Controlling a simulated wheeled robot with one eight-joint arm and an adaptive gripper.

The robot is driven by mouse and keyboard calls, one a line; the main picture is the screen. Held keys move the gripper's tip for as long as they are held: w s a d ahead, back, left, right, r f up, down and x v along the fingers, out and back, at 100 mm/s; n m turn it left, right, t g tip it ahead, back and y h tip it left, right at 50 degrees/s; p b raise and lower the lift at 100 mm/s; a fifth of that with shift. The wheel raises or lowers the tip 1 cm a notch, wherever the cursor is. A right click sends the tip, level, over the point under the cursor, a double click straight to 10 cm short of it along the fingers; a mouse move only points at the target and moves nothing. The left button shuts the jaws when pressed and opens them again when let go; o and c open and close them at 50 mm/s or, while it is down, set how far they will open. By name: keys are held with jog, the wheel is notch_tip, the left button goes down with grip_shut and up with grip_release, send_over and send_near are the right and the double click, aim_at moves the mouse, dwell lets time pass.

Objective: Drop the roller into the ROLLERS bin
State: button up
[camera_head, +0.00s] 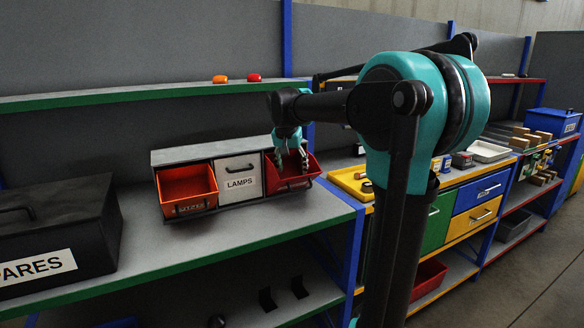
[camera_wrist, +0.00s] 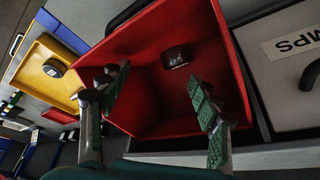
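A dark short cylinder with pale marks, likely the roller (camera_wrist: 177,56), lies inside the red bin (camera_wrist: 140,38) in the wrist view. The red bin is tilted open at the right end of the bin row; it also shows in the head view (camera_head: 305,180). Its label is hidden in both views, so I cannot read whether it says ROLLERS. My gripper (camera_wrist: 158,75) is open, its two fingers spread apart over the bin mouth, with nothing between them. The cylinder is apart from both fingers. In the head view my gripper (camera_head: 291,160) hangs at the red bin.
The LAMPS bin (camera_head: 237,179) beside it is shut; an orange bin (camera_head: 187,190) is tilted open. A black SPARES case (camera_head: 60,235) stands left. A yellow tray (camera_head: 350,181) lies to the right, holding a dark round piece (camera_wrist: 54,68). A shelf (camera_head: 150,97) runs above.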

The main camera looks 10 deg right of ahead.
jog(key=shift+r, duration=0.1)
jog(key=shift+r, duration=0.25)
jog(key=v, duration=1.2)
jog(key=shift+r, duration=0.25)
